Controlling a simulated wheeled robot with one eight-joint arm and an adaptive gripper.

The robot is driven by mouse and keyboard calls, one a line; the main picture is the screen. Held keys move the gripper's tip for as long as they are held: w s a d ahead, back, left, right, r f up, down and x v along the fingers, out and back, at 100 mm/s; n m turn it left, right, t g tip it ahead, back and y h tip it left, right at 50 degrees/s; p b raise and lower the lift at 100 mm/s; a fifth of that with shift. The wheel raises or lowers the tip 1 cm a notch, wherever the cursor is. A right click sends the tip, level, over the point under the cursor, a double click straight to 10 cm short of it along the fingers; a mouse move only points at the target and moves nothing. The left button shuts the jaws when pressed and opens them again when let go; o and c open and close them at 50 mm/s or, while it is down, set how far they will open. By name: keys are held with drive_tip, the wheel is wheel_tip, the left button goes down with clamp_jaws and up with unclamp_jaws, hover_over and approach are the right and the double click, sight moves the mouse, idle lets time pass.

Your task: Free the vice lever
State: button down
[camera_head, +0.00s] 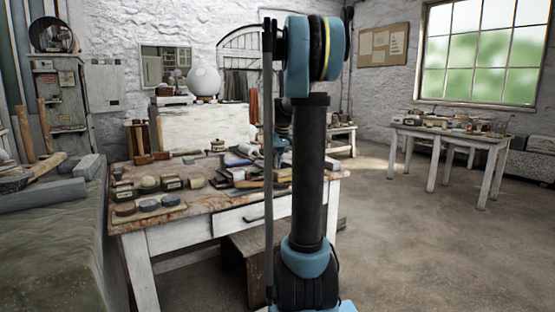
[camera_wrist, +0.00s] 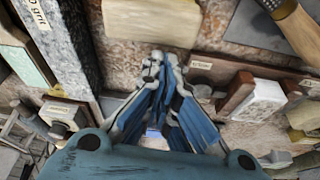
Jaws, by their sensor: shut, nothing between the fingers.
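My gripper (camera_wrist: 163,66) shows in the wrist view. Its fingertips meet over the workbench, with nothing between them. Ahead of the tips lies a pale, flat block (camera_wrist: 150,22). To the right, a reddish-brown wooden piece (camera_wrist: 237,92) stands beside a whitish block (camera_wrist: 262,100); I cannot tell whether they belong to a vice. I cannot make out a vice or its lever in either view. In the head view my arm hides part of the cluttered workbench (camera_head: 185,229), and I cannot make out the gripper there.
In the wrist view, a dark stone marked "grit" (camera_wrist: 63,40) lies left of the fingers, and a wooden-handled tool (camera_wrist: 296,28) at upper right. Small tins and stones crowd the bench. A stone-topped block (camera_head: 60,240) stands left. Open floor (camera_head: 430,240) lies right.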

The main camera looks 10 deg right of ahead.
drive_tip(key=shift+w+a+f, duration=0.1)
drive_tip(key=shift+w+a, duration=0.1)
drive_tip(key=shift+w, duration=0.45)
drive_tip(key=shift+w+a+f, duration=0.1)
drive_tip(key=shift+w+a, duration=0.05)
drive_tip(key=shift+w, duration=0.45)
drive_tip(key=shift+w+a, duration=0.1)
